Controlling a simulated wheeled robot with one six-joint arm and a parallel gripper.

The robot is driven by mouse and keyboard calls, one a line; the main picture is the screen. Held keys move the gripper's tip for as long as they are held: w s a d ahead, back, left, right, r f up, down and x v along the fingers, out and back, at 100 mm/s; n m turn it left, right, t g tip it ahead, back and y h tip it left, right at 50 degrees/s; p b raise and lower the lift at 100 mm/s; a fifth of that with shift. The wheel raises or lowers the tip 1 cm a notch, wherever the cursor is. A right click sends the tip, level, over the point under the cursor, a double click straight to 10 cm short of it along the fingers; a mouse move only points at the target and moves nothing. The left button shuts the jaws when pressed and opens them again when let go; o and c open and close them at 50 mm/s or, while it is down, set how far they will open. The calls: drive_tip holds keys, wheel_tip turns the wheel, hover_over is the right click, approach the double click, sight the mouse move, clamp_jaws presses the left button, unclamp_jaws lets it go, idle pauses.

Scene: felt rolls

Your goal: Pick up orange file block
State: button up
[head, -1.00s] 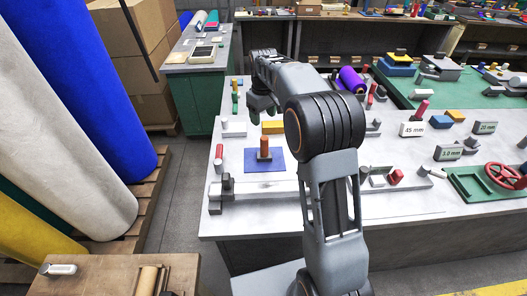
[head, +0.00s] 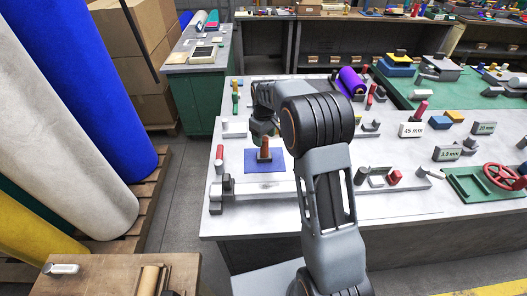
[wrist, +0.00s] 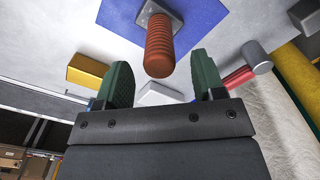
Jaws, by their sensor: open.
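The orange file block (head: 265,146) has an upright orange-red handle on a grey base and stands on a blue square mat (head: 252,163). In the wrist view its ribbed orange handle (wrist: 159,45) points toward the camera, with the grey base behind it on the blue mat (wrist: 205,22). My gripper (head: 262,131) is just behind and above the handle in the head view. In the wrist view my gripper (wrist: 161,62) is open, its two green fingers apart with the handle's near end appearing between their tips. No contact is visible.
A yellow block (wrist: 86,70) and a small whitish block (wrist: 160,95) lie near the fingers. A red cylinder (head: 219,153) stands left of the mat. A long grey fixture (head: 262,190) runs along the table's front. Purple roll (head: 351,80) lies farther back.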

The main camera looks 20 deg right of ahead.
drive_tip(key=shift+f+p, duration=0.35)
drive_tip(key=shift+f, duration=1.5)
drive_tip(key=c, duration=1.1)
drive_tip(key=shift+r, duration=0.9)
drive_tip(key=shift+s+r+b, duration=0.7)
drive_tip(key=shift+s+r, duration=1.15)
drive_tip(key=shift+s, duration=0.5)
drive_tip(key=shift+s+r+b, duration=0.7)
drive_tip(key=shift+s+r, duration=1.2)
drive_tip(key=shift+s, duration=0.45)
drive_tip(key=shift+s+r+b, duration=0.7)
drive_tip(key=shift+s+r, duration=1.15)
drive_tip(key=shift+s, duration=0.5)
